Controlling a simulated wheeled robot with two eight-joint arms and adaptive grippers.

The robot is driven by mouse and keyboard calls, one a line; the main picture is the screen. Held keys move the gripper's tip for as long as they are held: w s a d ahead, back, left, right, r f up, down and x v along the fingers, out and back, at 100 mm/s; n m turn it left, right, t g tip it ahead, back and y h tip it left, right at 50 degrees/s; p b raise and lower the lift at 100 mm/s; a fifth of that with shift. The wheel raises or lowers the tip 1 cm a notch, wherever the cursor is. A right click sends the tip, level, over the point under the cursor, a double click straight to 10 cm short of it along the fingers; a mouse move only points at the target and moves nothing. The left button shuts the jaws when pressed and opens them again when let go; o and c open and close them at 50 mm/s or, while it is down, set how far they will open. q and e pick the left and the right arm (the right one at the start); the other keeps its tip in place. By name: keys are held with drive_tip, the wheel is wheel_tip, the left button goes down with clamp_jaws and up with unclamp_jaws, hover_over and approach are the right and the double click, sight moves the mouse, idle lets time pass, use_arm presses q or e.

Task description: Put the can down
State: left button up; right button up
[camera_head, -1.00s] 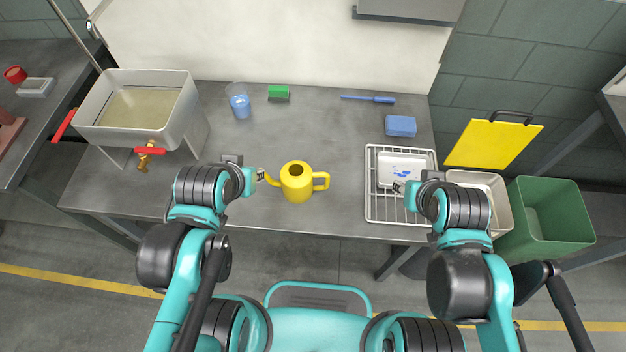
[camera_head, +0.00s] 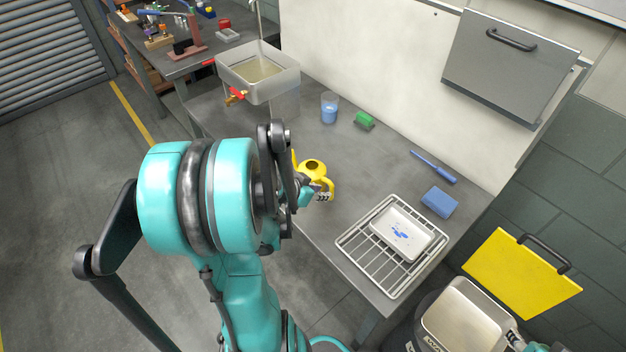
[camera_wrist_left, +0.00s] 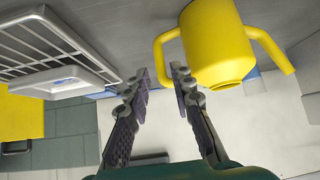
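The yellow can (camera_head: 314,167) has a spout and a loop handle, and stands on the grey table in the head view. My left gripper (camera_head: 322,196) is at its handle side, partly hidden by my arm. In the left wrist view the can (camera_wrist_left: 217,45) is close, with its handle at the tips of my left gripper (camera_wrist_left: 160,82). The fingers stand apart, with a gap around the handle; I see no firm contact. My right gripper (camera_head: 516,341) is only partly visible at the lower right edge, and its fingers are unclear.
A wire rack (camera_head: 352,243) with a white tray (camera_head: 425,240) is to the right. A metal basin (camera_head: 282,86) stands at the back left. A yellow board (camera_head: 515,278) is at the right.

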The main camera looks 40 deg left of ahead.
sight(336, 199)
use_arm(q)
drive_tip(key=b+x, duration=0.2)
drive_tip(key=x, duration=0.4)
drive_tip(key=shift+a+f, duration=0.1)
drive_tip(key=shift+f, duration=0.05)
drive_tip(key=shift+w+f+b, duration=0.2)
drive_tip(key=shift+b, duration=0.15)
drive_tip(key=b+x, duration=0.2)
drive_tip(key=x, duration=0.3)
drive_tip(key=shift+r, duration=0.2)
clamp_jaws()
